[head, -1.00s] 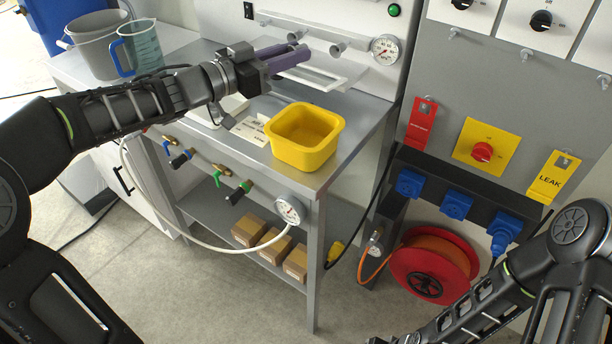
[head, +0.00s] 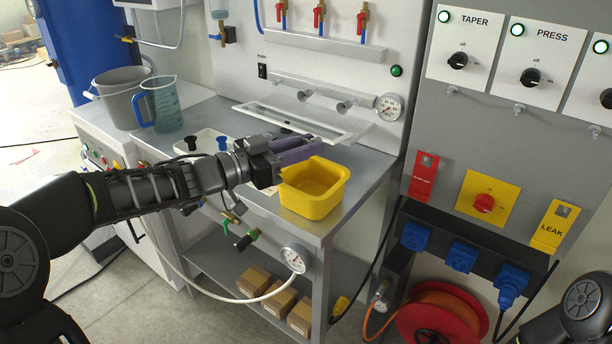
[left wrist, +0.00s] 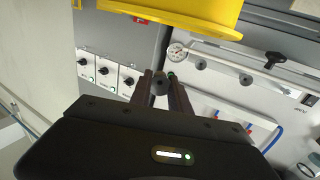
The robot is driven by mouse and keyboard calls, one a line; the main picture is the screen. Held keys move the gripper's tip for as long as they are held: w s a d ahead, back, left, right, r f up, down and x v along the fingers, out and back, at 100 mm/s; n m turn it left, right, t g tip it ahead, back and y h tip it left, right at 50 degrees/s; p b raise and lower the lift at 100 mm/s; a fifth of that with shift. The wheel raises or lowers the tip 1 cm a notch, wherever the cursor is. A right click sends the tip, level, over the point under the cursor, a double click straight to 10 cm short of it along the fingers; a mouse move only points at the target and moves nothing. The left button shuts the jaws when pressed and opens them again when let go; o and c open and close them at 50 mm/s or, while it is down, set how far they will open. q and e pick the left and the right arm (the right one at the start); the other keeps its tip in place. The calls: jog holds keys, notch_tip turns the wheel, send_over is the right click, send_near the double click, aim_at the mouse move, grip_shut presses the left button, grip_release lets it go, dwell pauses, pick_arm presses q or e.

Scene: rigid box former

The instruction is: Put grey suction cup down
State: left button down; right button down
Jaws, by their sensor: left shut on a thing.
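My left gripper (head: 314,148) is above the bench, just behind the yellow bin (head: 313,190), with its fingers pointing right. In the left wrist view the two fingers of the left gripper (left wrist: 164,82) are shut on a small grey round piece, which looks like the grey suction cup (left wrist: 160,86). The fingers hide this piece in the head view. My right gripper is out of view; only part of the right arm shows at the lower right.
A jug (head: 165,104) and grey bucket (head: 122,97) are farther left. A rail with knobs (head: 345,106) and a gauge (head: 389,107) are on the wall behind. Bare bench top (head: 366,170) lies right of the bin.

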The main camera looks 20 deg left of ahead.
pick_arm(q)
jog(key=shift+f, duration=0.25)
jog(key=shift+f+b, duration=0.55)
jog(key=shift+f, duration=1.8)
jog(key=shift+f, duration=0.65)
jog(key=c, duration=1.2)
grip_release()
jog(key=shift+c, duration=0.2)
